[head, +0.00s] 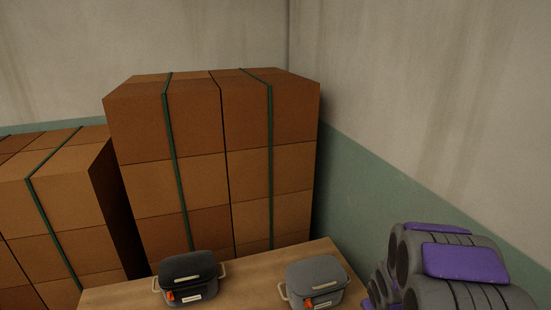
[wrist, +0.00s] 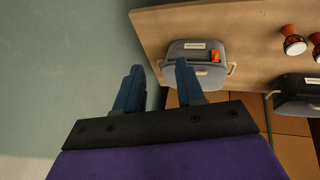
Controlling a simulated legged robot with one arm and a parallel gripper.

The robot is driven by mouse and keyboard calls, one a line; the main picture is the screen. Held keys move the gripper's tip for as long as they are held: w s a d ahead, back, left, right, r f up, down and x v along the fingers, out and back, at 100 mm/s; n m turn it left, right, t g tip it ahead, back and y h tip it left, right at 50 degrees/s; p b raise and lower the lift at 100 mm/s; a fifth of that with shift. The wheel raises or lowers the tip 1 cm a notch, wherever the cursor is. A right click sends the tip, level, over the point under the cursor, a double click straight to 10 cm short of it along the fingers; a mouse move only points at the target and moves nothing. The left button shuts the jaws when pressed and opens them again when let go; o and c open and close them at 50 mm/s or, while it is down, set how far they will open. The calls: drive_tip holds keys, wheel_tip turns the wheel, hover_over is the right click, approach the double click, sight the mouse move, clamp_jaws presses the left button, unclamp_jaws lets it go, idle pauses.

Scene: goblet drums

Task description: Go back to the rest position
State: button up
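My gripper (wrist: 160,66) shows in the wrist view with two blue fingers spread apart and nothing between them. Its right finger overlaps the view of the grey case; I cannot tell the distance between them. Two small orange and white goblet drums (wrist: 293,42) (wrist: 316,43) lie on the wooden table at the right of the wrist view, the second cut by the edge. The head view does not show the drums or my gripper fingers. My grey and purple arm fills the lower right of the head view.
A wooden table (head: 245,274) carries a black case (head: 189,276) and a grey case (head: 316,281), each with an orange mark. They also show in the wrist view (wrist: 297,97) (wrist: 196,62). Strapped brown box stacks (head: 200,150) (head: 55,205) stand behind. A green and white wall (head: 375,185) is at right.

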drive_tip(key=s+a+r+m+g, duration=0.1)
drive_tip(key=s+a+r, duration=0.4)
drive_tip(key=s, duration=0.6)
drive_tip(key=s+a+r+m+g+y, duration=0.1)
drive_tip(key=s+a+r+g, duration=0.2)
drive_tip(key=s+r, duration=0.3)
drive_tip(key=s+a+r+m+g+y, duration=0.1)
drive_tip(key=s+a+r, duration=0.4)
drive_tip(key=s, duration=1.2)
drive_tip(key=shift+a+r+g, duration=0.4)
drive_tip(key=shift+a+g, duration=0.4)
drive_tip(key=shift+w, duration=0.1)
